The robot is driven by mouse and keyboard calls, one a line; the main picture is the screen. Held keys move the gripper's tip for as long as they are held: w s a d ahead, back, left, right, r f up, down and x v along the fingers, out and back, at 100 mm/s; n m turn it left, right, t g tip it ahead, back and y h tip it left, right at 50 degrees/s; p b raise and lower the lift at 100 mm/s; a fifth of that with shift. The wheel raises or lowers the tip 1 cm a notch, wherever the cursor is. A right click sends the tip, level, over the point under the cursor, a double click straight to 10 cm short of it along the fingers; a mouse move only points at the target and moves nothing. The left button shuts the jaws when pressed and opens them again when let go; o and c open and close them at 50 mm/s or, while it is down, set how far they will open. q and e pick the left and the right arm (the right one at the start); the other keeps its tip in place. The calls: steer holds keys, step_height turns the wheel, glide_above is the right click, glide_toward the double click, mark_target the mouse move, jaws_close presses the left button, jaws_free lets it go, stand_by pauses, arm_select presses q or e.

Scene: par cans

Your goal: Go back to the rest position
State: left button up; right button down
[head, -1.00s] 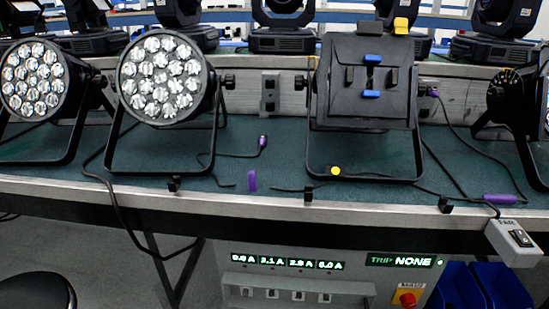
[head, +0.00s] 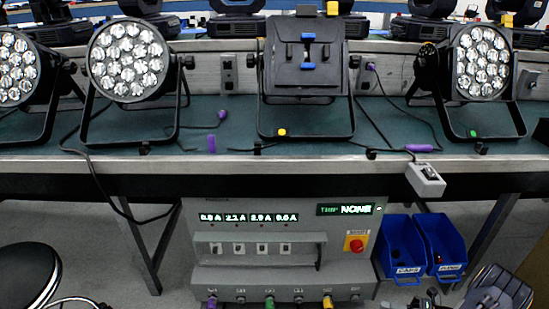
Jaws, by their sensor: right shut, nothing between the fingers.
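My right gripper (head: 492,292) shows at the bottom right corner of the head view, dark grey and partly cut off by the frame's edge. It is shut and empty, low in front of the bench and just right of the blue bins. It appears apart from the bench and the lamps. My left gripper is not in view.
Par cans (head: 128,60) stand on the green-topped bench (head: 330,118), one (head: 305,60) with its back towards me. Below are a grey power box (head: 340,235), blue bins (head: 440,240) and a black stool (head: 28,272). A switch box (head: 426,180) hangs at the bench edge.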

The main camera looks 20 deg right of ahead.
steer(key=w+a+r+n+g+h, duration=0.1)
steer(key=w+a+r+n+g, duration=0.25)
steer(key=a+r+n, duration=0.5)
steer(key=w+a+r+n+g+h, duration=0.1)
steer(key=w+a+r+n+g, duration=0.3)
steer(key=r+n, duration=0.7)
steer(key=s+a+r+n+t+h, duration=0.1)
steer(key=s+a+r+n+h, duration=0.35)
steer(key=s+a+n, duration=0.5)
steer(key=s+a+r+n+t+h, duration=0.1)
steer(key=s+a+r+n+h, duration=0.35)
steer(key=n, duration=0.75)
step_height(320, 180, up, 35)
steer(key=a+n+y+p, duration=0.1)
steer(key=a+p, duration=0.1)
steer(key=p, duration=3.2)
steer(key=shift+s+a+f+y, duration=0.15)
steer(key=shift+s+a+y, duration=0.1)
steer(key=shift+a+y, duration=0.15)
